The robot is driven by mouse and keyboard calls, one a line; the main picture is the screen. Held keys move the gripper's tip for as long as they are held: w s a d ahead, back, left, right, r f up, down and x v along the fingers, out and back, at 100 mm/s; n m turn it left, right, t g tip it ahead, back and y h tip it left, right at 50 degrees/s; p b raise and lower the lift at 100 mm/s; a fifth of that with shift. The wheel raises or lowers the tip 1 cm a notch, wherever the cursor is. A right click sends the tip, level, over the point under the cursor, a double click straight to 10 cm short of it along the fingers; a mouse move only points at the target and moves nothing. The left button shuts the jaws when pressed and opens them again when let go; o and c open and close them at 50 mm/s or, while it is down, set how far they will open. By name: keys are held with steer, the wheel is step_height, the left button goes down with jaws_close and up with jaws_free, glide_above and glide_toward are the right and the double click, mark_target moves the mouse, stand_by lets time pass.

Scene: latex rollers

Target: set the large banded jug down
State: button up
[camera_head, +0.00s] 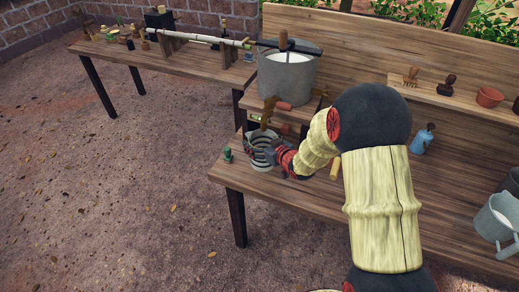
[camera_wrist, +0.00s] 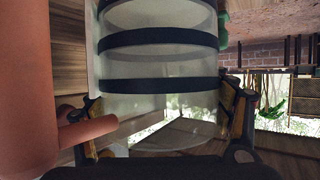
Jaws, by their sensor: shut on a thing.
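The large banded jug (camera_head: 261,150) is pale with dark horizontal bands and is near the front left corner of the wooden bench (camera_head: 290,200). It looks upright. I cannot tell whether its base touches the bench top. My gripper (camera_head: 271,153) is shut on the jug from the right side. In the wrist view the clear, dark-banded jug (camera_wrist: 160,72) fills the space between the two fingers of my gripper (camera_wrist: 165,118), one on each side. Its base is hard to make out.
A small green bottle (camera_head: 227,154) stands just left of the jug. A large grey bucket (camera_head: 287,80) stands behind it. A blue bottle (camera_head: 420,142) and a metal watering can (camera_head: 497,219) are farther right. A terracotta-coloured object (camera_wrist: 27,90) is close at left in the wrist view.

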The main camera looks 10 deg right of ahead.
mark_target(256, 145)
steer(key=shift+w+f+b, duration=0.15)
steer(key=shift+f+b, duration=0.7)
steer(key=shift+f, duration=0.95)
steer(key=shift+r, duration=0.15)
steer(key=o, duration=1.8)
steer(key=shift+f, duration=0.2)
